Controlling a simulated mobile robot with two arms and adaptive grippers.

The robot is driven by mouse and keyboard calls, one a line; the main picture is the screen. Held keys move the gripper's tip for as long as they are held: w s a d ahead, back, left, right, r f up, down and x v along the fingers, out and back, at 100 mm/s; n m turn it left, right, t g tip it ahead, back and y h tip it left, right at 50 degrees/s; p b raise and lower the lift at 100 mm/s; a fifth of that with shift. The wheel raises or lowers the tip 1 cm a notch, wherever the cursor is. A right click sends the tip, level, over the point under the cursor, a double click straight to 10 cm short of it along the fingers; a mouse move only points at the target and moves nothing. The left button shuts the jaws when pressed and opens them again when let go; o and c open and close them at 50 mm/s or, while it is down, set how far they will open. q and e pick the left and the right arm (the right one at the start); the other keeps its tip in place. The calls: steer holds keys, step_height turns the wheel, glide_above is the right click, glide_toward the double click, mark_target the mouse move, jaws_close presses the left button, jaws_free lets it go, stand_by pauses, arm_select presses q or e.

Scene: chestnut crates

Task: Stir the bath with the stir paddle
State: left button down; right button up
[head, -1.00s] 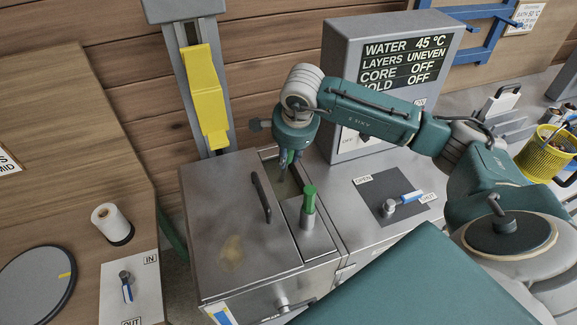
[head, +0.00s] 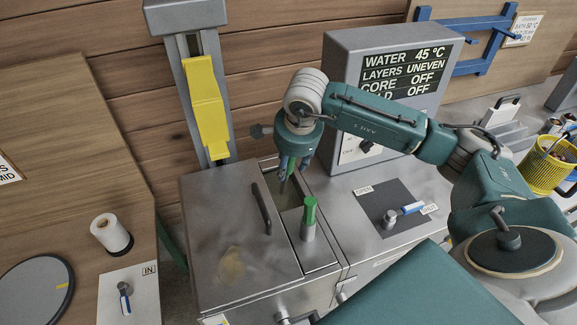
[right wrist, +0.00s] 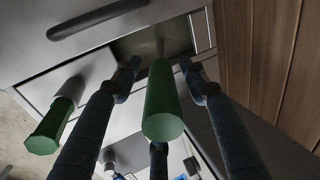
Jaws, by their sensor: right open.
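The bath (head: 225,262) is a grey metal tank with a closed lid section and a narrow open slot at its back right. A green handle (right wrist: 163,112), apparently the stir paddle's, stands between my right fingers with its shaft running down towards the slot. My right gripper (right wrist: 160,66) is open around it; contact is not clear. In the head view the right gripper (head: 287,174) points down over the slot, partly hiding this handle. A second green grip (head: 309,210) on a grey cylinder stands in front, and shows at left in the wrist view (right wrist: 52,124). My left gripper is not in view.
A display box (head: 345,90) behind reads water 45 °C, layers uneven, core off. A black lid handle (head: 262,208) lies left of the gripper. An OPEN plate with a knob (head: 390,217) is at right. A yellow-faced column (head: 205,105) stands behind the bath.

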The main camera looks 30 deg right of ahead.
steer(key=v, duration=1)
